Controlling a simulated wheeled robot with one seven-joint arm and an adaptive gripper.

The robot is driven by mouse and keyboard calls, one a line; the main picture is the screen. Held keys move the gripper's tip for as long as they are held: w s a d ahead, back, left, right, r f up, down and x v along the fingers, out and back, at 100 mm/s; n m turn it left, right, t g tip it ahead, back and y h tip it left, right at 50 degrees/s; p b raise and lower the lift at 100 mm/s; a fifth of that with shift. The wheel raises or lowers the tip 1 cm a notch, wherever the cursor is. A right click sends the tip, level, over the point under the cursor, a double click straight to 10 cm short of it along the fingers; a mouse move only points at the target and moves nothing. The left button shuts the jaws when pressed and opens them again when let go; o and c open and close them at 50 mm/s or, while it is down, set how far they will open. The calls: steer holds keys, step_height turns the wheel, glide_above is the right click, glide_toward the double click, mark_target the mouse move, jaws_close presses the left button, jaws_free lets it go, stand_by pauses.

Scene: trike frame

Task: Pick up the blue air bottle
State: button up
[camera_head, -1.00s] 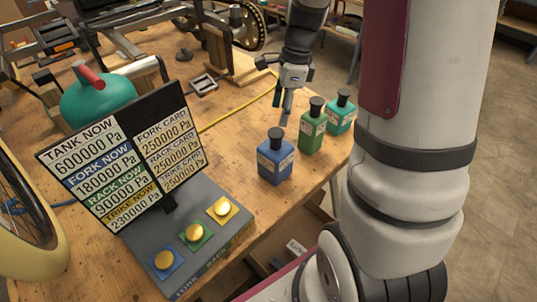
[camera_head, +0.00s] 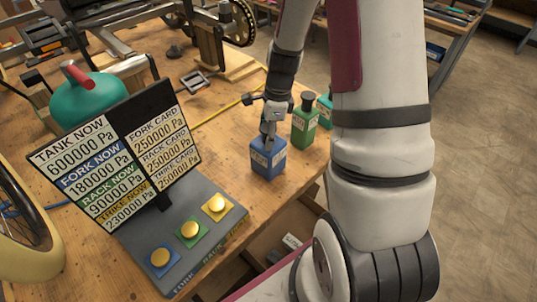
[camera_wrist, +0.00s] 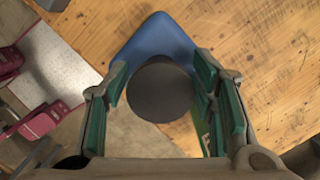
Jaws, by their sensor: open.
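The blue air bottle (camera_head: 268,160) stands upright on the wooden bench, left of the green bottle. In the wrist view its blue shoulder (camera_wrist: 152,38) and round dark cap (camera_wrist: 160,89) lie between my fingers. My gripper (camera_head: 269,132) is open and points down right over the bottle, its fingertips hiding the cap in the head view. In the wrist view my gripper's green-padded fingers (camera_wrist: 160,105) stand on either side of the cap, with gaps visible. I cannot tell how far down the fingers reach.
A green bottle (camera_head: 304,124) stands close on the right, with a teal bottle (camera_head: 325,108) behind it, partly hidden by my arm. The button panel (camera_head: 205,252) and pressure sign (camera_head: 92,165) stand at the left. The bench's edge is near the bottle's front right.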

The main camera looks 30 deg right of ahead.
jaws_close()
